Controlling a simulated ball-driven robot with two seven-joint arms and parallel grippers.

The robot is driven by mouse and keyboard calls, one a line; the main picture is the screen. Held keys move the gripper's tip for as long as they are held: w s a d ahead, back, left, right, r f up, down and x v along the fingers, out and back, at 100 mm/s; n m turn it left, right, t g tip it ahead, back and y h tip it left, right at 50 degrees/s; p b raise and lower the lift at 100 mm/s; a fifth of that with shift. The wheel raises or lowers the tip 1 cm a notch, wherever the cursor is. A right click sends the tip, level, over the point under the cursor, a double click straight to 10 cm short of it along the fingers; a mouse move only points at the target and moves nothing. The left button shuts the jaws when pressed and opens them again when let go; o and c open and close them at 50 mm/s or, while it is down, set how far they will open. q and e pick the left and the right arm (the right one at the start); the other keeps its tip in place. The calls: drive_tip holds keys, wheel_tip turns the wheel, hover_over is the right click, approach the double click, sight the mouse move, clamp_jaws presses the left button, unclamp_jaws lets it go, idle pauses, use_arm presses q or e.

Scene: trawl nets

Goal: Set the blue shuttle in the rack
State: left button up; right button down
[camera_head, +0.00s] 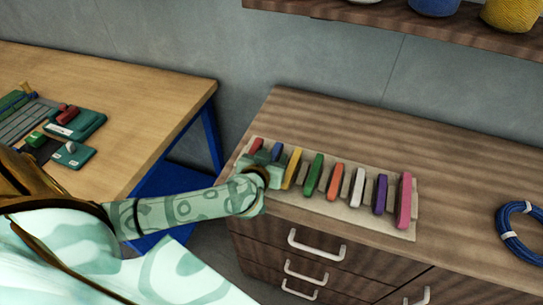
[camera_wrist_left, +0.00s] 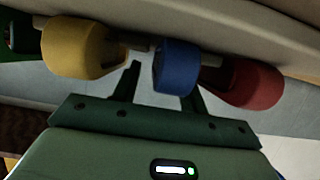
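The blue shuttle (camera_head: 277,151) sits in the pale rack (camera_head: 400,226) between a red shuttle (camera_head: 256,146) and a yellow one (camera_head: 292,167). My left gripper (camera_head: 266,166) is at the rack's left end and partly covers the blue shuttle. In the left wrist view the blue shuttle (camera_wrist_left: 176,66) shows between the two dark fingers of my left gripper (camera_wrist_left: 163,78). A gap shows between the left finger and the shuttle; the right finger is partly hidden behind it. The fingers look open. My right gripper is not in view.
Green, orange, white, purple and pink (camera_head: 403,200) shuttles fill the rack to the right. The rack lies on a wooden drawer cabinet (camera_head: 460,200). A blue cable coil (camera_head: 507,226) lies at right. A shelf (camera_head: 400,27) hangs above. A wooden table (camera_head: 150,95) holds small items at left.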

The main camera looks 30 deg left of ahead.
use_arm(q)
drive_tip(key=shift+s, duration=0.1)
drive_tip(key=shift+s+d+r, duration=0.1)
drive_tip(key=shift+s+r, duration=0.1)
drive_tip(key=shift+s, duration=0.1)
drive_tip(key=p+v, duration=0.5)
drive_tip(key=v, duration=1)
drive_tip(key=shift+s+d, duration=0.15)
drive_tip(key=shift+s, duration=0.1)
